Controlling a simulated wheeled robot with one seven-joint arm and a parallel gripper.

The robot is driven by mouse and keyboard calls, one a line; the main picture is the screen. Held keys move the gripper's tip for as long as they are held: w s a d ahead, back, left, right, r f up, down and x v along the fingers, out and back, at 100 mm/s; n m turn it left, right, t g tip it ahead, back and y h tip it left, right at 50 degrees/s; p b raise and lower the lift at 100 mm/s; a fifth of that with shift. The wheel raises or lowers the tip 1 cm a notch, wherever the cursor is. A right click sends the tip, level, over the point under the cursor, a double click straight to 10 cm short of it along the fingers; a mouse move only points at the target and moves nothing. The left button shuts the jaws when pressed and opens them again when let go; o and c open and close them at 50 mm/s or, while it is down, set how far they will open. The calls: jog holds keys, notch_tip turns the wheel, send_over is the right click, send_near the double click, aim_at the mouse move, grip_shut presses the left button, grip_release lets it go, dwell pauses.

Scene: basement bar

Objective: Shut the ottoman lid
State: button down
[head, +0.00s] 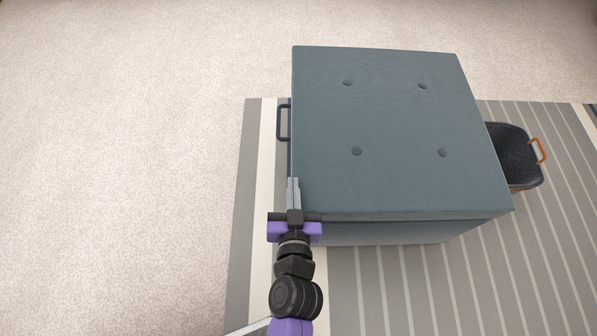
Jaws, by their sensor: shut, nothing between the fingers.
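The blue-grey ottoman (390,233) stands on a striped rug. Its tufted lid (400,115) covers the top, with several button dimples showing. From above, the lid lies over the body; I cannot tell whether a small gap remains under its edge. My gripper (293,184) is shut and empty at the lid's near left corner, with its fingers pointing away from me along the left edge. Whether the fingertips touch the lid is unclear. The hinge is not visible.
A dark handle (283,123) sticks out on the ottoman's left side. A black basket with an orange handle (514,155) stands close to its right. The striped rug (370,290) is clear in front, and pale carpet (130,150) is open to the left.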

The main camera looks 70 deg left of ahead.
jog(key=shift+s+f+b, duration=0.2)
jog(key=shift+f+b, duration=0.35)
jog(key=shift+f, duration=0.5)
jog(key=shift+s+f+b, duration=0.2)
jog(key=shift+f+b, duration=0.3)
jog(key=shift+f, duration=0.5)
jog(key=r+p, duration=0.1)
jog(key=r, duration=0.1)
jog(key=r+p, duration=0.1)
jog(key=r, duration=0.1)
jog(key=r+p, duration=0.1)
jog(key=r, duration=0.1)
jog(key=shift+w+a+p, duration=0.2)
jog(key=shift+w+p, duration=0.05)
jog(key=shift+p, duration=0.15)
jog(key=v, duration=1)
jog(key=shift+s, duration=0.15)
